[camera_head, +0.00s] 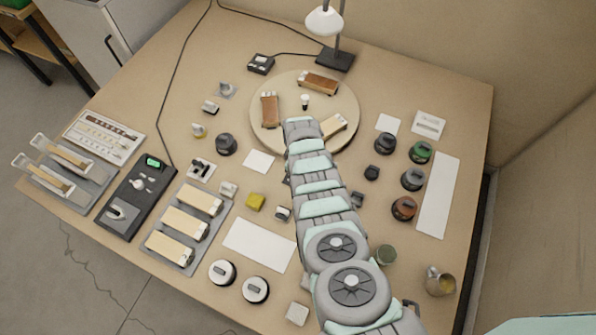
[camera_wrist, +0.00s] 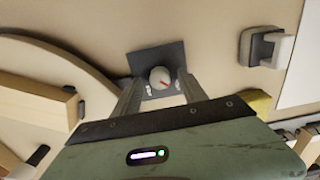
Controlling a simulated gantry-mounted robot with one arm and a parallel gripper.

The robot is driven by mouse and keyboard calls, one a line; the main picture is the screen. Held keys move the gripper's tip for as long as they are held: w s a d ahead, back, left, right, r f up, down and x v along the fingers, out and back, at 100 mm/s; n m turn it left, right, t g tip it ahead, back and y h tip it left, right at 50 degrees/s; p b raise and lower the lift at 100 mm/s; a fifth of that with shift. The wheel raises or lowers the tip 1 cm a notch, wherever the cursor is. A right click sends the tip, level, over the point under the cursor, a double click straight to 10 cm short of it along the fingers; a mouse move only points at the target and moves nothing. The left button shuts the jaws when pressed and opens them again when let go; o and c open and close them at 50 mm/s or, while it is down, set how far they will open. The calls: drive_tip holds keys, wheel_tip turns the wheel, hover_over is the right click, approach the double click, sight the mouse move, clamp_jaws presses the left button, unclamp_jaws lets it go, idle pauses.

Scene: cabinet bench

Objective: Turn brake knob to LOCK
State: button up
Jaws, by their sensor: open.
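Small white labels sit on the plate below the knob, too small to read. My gripper (camera_wrist: 160,80) is open, with one finger to each side of the knob. I cannot tell whether the fingers touch it. In the head view my arm covers the area, and I cannot make out the knob or the fingertips.
A round wooden turntable (camera_head: 265,135) carrying brown blocks lies near the end of my arm. Several dark knobs stand right of the arm, including one dark knob (camera_head: 385,143). A lamp (camera_head: 325,22) stands behind.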

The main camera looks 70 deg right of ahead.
wheel_tip(320, 180, up, 2)
drive_tip(key=shift+r+p, duration=0.25)
drive_tip(key=shift+p, duration=0.35)
wheel_tip(320, 180, up, 8)
idle(0.6)
